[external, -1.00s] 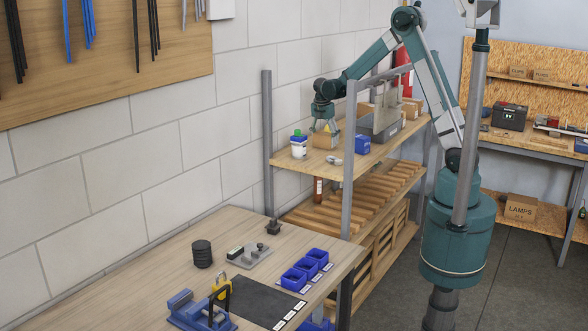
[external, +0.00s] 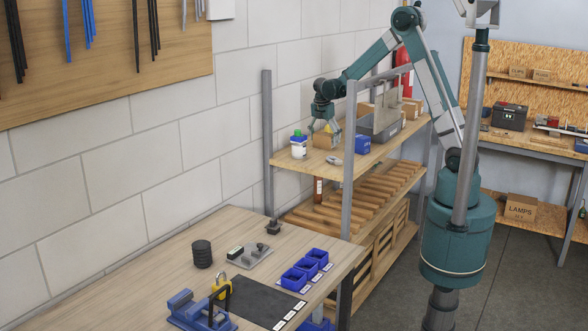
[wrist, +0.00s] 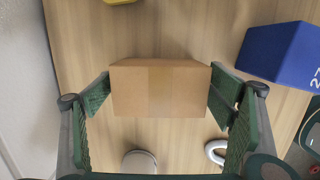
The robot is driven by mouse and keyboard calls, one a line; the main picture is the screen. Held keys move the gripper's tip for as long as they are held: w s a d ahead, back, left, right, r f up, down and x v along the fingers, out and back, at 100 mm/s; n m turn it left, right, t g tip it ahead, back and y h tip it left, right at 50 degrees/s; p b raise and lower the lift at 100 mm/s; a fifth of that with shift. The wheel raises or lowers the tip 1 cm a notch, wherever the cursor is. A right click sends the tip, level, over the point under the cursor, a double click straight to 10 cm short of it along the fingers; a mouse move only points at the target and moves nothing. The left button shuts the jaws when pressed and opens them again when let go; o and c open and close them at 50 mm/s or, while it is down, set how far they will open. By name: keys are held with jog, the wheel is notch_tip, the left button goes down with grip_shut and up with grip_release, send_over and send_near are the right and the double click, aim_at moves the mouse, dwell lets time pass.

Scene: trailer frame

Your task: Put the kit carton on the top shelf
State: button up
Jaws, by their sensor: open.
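The kit carton is a small plain brown box (external: 322,142). It sits on the wooden top shelf (external: 345,172), near the shelf's near end. In the wrist view the carton (wrist: 160,88) lies between the two green finger pads. My gripper (external: 324,131) points down over the carton with its fingers open, one on each side. The pads stand very close to the carton's ends; I cannot tell whether they still touch it. The carton's underside is hidden.
A white bottle with a green cap (external: 298,146) stands left of the carton. A blue bin (external: 363,144) is to its right, and a pale ring-like piece (external: 333,160) lies in front. A grey metal holder (external: 380,122) stands farther back. A shelf post (external: 349,130) rises in front.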

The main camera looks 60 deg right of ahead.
jog(key=r, duration=0.4)
jog(key=a+r, duration=0.1)
jog(key=r, duration=0.7)
jog(key=shift+a, duration=0.4)
